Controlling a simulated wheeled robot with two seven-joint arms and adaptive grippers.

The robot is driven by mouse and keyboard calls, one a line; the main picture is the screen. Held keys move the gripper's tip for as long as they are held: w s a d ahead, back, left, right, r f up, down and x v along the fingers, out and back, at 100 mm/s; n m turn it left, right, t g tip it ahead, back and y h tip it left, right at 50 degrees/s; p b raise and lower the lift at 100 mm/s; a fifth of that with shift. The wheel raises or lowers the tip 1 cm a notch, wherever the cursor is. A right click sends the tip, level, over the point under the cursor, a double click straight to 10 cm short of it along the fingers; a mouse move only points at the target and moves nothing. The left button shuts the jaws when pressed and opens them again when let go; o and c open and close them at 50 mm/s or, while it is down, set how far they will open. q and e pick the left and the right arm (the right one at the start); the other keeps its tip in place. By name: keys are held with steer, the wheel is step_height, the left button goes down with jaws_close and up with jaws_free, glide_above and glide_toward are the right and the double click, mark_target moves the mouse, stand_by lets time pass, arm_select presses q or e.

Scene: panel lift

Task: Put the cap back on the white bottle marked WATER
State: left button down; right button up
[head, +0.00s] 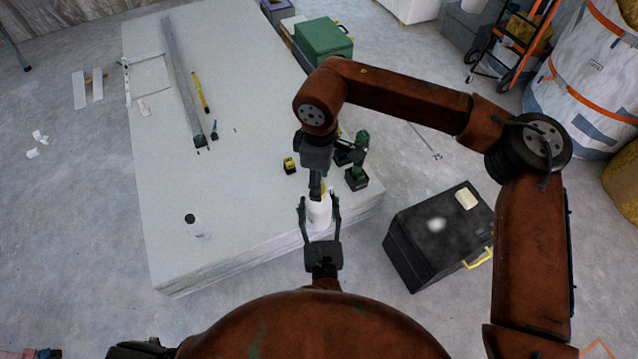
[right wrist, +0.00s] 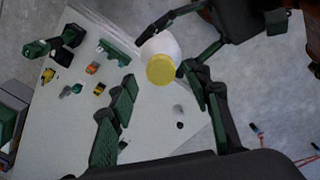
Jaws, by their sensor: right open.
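A white bottle (head: 319,214) stands at the front edge of the panel stack; no marking on it is readable. Whether the cap is fully seated cannot be told. My right gripper (right wrist: 157,78) is open, its fingers on either side of the cap with visible room on the left. In the head view, it comes down from above.
A second white bottle with a dark top (head: 194,226) is on the panel stack (head: 240,215) to the left. Small yellow-black (head: 290,164) and green-black (head: 356,178) items lie near the right edge. A black case (head: 438,235) stands on the floor at right.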

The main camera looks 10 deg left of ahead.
step_height(320, 180, up, 2)
steer(key=shift+r, duration=0.1)
steer(key=shift+c, duration=0.4)
